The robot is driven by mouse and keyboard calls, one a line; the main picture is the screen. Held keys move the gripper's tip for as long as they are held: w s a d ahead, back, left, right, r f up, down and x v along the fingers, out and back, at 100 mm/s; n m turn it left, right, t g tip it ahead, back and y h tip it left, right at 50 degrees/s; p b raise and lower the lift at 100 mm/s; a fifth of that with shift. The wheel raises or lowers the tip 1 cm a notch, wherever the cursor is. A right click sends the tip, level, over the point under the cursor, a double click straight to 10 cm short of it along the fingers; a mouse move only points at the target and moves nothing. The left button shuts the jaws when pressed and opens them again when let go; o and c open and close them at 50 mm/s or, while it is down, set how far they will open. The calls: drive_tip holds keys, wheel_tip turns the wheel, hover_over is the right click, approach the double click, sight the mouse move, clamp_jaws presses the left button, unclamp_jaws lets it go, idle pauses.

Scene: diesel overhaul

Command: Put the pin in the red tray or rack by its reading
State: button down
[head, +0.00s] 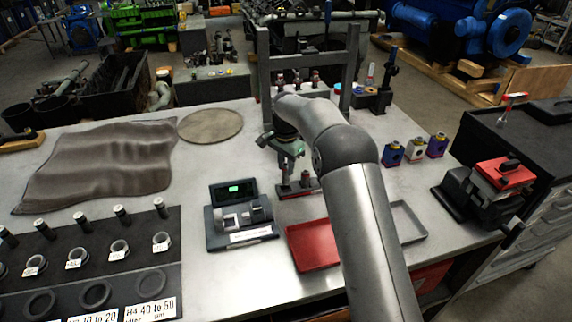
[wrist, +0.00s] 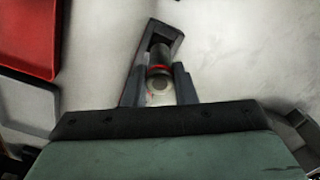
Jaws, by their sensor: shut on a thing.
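My gripper (head: 289,150) hangs over the table behind the red tray, just above a small dark stand (head: 299,189) with short upright posts. In the wrist view the two fingers (wrist: 159,88) are shut on a dark cylinder with a pale round end (wrist: 160,84), which I take as the pin. A red band shows beside that end, and the dark stand (wrist: 170,32) lies beyond it. The red tray (head: 312,245) is empty where visible; it also shows in the wrist view (wrist: 28,35). The rack (head: 100,262) at the left has several pins, rings and range labels.
A gauge with a lit green display (head: 238,190) stands left of the red tray. A grey tray (head: 410,221) is partly behind my arm. A brown cloth (head: 100,165) lies at the left.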

drive_tip(key=shift+f, duration=0.35)
drive_tip(key=shift+f+b, duration=0.3)
drive_tip(key=shift+f, duration=0.35)
drive_tip(key=shift+f+b, duration=0.25)
drive_tip(key=shift+b, duration=0.05)
idle(0.4)
drive_tip(key=shift+f, duration=0.3)
drive_tip(key=shift+f, duration=0.15)
drive_tip(key=shift+f+b, duration=0.3)
drive_tip(key=shift+b, duration=0.1)
idle(0.4)
